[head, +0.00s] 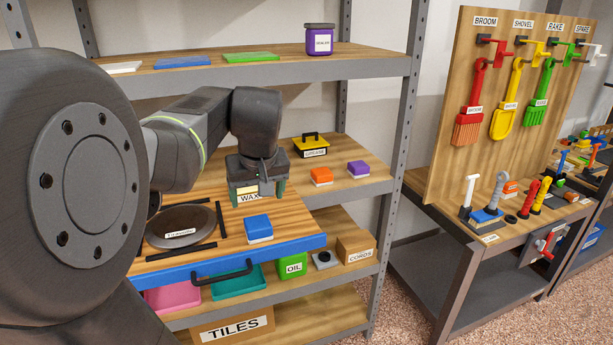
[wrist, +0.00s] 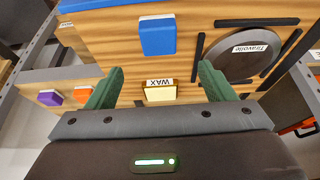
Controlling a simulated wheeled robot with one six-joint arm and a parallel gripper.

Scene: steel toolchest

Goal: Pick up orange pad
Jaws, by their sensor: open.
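An orange pad (head: 321,176) with a white base lies on the middle shelf, right of my gripper and left of a purple pad (head: 358,168). The orange pad also shows in the wrist view (wrist: 84,93), left of the fingers and partly hidden by the left one. My gripper (head: 257,194) points down over the wooden tray, apart from the orange pad. Its green fingers (wrist: 159,82) are spread. A yellow pad (wrist: 160,93) by the WAX label appears between them in the wrist view; I cannot tell its distance. Another small orange pad (head: 510,187) sits on the right bench.
A blue-edged wooden tray (head: 293,243) juts out, bearing a blue pad (head: 258,226) and a dark disc (head: 181,226). A yellow-and-black box (head: 311,147) stands behind the orange pad. An upper shelf (head: 370,66) and a steel post (head: 402,110) bound the space.

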